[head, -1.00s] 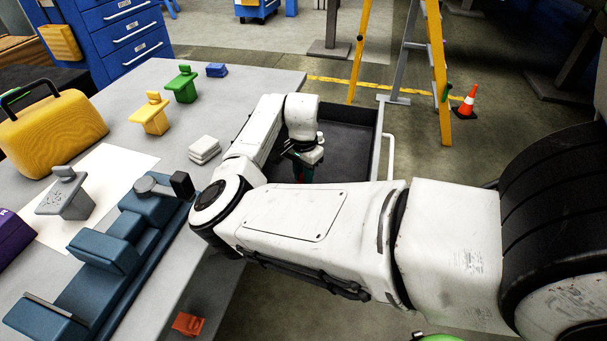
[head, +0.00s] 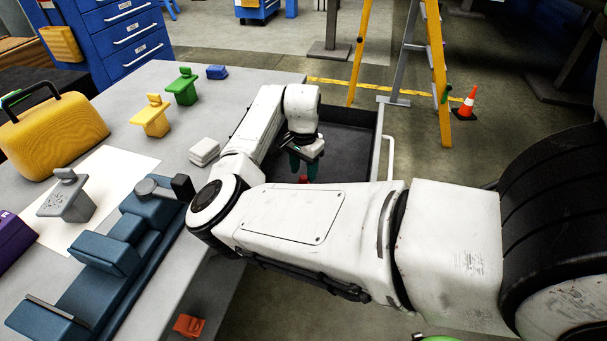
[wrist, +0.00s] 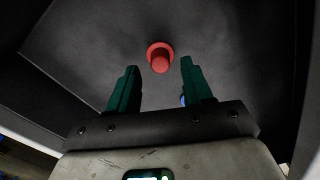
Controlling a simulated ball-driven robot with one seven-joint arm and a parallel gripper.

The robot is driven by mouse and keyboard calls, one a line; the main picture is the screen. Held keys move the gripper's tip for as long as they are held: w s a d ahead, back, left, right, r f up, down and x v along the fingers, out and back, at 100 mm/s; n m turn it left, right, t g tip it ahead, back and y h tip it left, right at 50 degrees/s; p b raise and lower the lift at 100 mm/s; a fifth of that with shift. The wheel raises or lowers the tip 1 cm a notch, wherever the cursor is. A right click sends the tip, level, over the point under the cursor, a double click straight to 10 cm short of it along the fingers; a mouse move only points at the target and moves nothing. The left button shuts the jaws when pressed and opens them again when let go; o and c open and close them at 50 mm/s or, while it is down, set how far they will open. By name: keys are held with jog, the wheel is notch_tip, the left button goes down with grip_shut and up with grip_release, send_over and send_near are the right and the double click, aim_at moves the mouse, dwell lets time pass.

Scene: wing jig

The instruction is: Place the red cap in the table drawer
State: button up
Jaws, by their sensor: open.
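The red cap (wrist: 160,60) lies on the dark floor of the open table drawer in the wrist view. In the head view only a small part of the red cap (head: 303,179) shows, below the fingers and partly hidden by my arm. My gripper (wrist: 157,82) is open, with its green fingers apart and nothing between them; the cap is beyond the fingertips. In the head view my gripper (head: 303,170) hangs inside the drawer (head: 350,142), above the cap.
The grey table (head: 240,85) holds a blue vise (head: 105,250), a yellow case (head: 50,130), several coloured clamp-like parts and a white stack (head: 204,151). A yellow ladder (head: 437,75) and an orange cone (head: 467,104) stand beyond the drawer.

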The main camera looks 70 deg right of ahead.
aim_at(304, 177)
notch_tip(304, 177, up, 9)
jog(key=shift+p, duration=0.45)
